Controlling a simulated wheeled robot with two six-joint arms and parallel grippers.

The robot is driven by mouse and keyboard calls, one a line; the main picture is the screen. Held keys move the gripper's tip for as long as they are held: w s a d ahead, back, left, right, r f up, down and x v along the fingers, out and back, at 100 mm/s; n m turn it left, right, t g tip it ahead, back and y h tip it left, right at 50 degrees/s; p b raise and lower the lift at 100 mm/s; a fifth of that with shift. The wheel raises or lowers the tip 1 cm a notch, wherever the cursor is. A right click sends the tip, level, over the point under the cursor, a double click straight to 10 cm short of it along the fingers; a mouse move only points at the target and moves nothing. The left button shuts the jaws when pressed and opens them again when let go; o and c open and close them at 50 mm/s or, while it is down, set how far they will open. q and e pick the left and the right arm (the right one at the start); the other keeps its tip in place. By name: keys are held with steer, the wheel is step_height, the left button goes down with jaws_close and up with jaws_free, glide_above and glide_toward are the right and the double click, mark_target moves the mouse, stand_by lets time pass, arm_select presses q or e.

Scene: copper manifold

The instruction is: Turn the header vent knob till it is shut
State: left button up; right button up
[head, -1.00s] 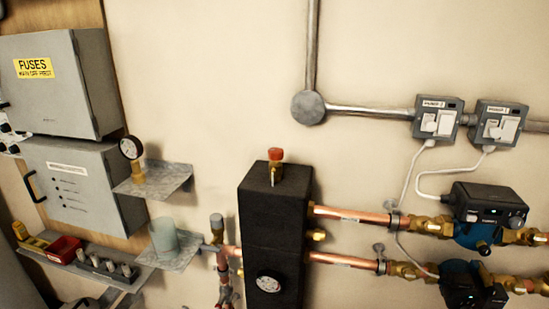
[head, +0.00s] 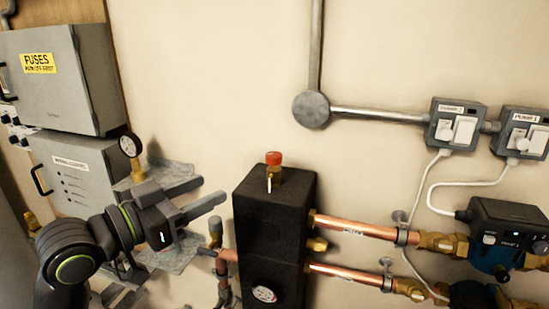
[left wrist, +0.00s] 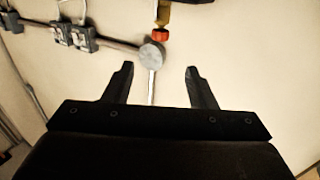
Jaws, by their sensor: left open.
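The header vent knob (head: 273,158) is a small red cap on a brass vent body (head: 275,175), upright on top of the black header block (head: 272,210). My left gripper (head: 211,191) is open and empty, to the left of the knob and a little lower in the head view, its fingers pointing right. The wrist view looks upside down. In it the red knob (left wrist: 160,36) shows beyond the open fingertips (left wrist: 159,68), roughly centred between them and not touching. My right gripper is not in view.
Copper pipes (head: 350,227) run right from the block to the pumps. A grey conduit (head: 375,115) crosses the wall above. The wall around the knob is clear.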

mark_target(268, 161)
arm_select(q)
steer(key=p+x, duration=0.4)
steer(key=x, duration=1.3)
steer(key=shift+w+d+f, duration=0.1)
steer(key=shift+w, duration=0.05)
steer(key=shift+c, duration=0.2)
